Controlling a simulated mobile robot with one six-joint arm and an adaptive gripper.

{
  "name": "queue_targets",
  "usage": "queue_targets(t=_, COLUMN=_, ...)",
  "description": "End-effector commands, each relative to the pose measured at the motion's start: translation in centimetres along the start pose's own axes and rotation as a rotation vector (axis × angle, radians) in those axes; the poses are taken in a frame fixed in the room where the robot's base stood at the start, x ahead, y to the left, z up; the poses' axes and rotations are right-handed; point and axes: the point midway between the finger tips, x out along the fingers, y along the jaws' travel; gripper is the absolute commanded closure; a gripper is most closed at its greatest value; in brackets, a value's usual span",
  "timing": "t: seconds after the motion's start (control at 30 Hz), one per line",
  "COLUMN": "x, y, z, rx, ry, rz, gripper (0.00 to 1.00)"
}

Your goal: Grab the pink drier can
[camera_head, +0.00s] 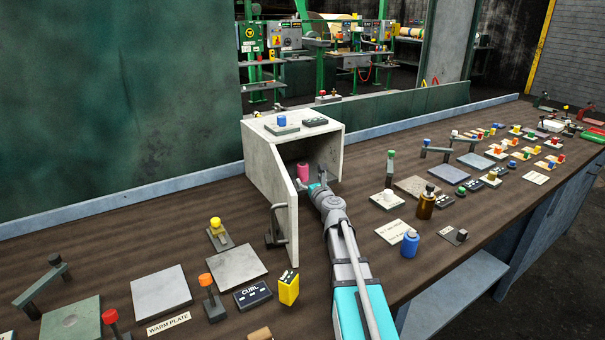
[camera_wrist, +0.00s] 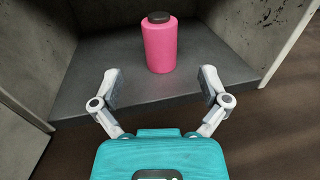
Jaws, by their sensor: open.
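The pink drier can (camera_wrist: 160,46), a pink cylinder with a dark cap, stands upright inside a pale box on the dark floor of its interior. In the head view the can (camera_head: 303,170) shows just inside the box opening, left of my gripper. My gripper (camera_wrist: 160,85) is open and empty, its fingers spread at the front of the box, with the can straight ahead beyond the fingertips and apart from them. In the head view my gripper (camera_head: 314,178) is partly hidden against the box opening.
The pale box (camera_head: 262,155) has its door (camera_head: 284,215) swung open on the left, close to my arm. A blue-capped device and a dark block sit on its roof. A brown bottle (camera_head: 426,205), a blue bottle (camera_head: 410,243) and a yellow box (camera_head: 288,288) stand on the bench nearby.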

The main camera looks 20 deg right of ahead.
Motion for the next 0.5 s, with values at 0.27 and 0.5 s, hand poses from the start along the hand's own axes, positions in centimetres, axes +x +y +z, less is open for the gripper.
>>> queue_targets(t=0.27, x=1.29, y=-0.06, z=0.01, rx=0.0, ry=0.0, rz=-0.001, gripper=0.05)
queue_targets(t=0.5, x=1.25, y=-0.09, z=0.01, rx=0.0, ry=0.0, rz=-0.001, gripper=0.05)
